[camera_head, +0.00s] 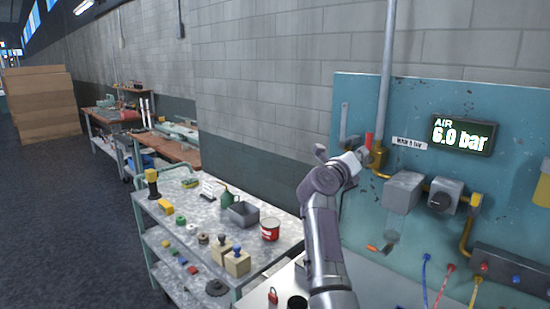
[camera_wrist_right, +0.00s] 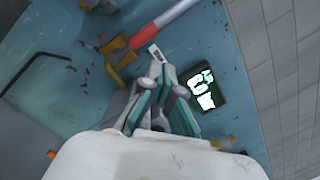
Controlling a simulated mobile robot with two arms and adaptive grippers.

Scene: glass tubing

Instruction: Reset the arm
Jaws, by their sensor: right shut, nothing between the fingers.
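My right arm rises from the bottom centre of the head view in front of the teal panel (camera_head: 350,95). My right gripper (camera_head: 352,160) is at the top of the arm, close to the brass valve (camera_head: 378,158) and its red part (camera_head: 368,139). In the right wrist view, the fingers of my right gripper (camera_wrist_right: 163,85) are closed together and empty, and point towards the panel. The brass valve (camera_wrist_right: 118,52) lies to the upper left of the fingertips there; they look apart from it. My left gripper is in neither view.
A display (camera_head: 463,136) reads AIR 6.0 bar. Right of my arm are a grey box (camera_head: 403,192), a knob unit (camera_head: 444,195) and coloured hoses (camera_head: 449,285). A vertical pipe (camera_head: 387,60) runs above the valve.

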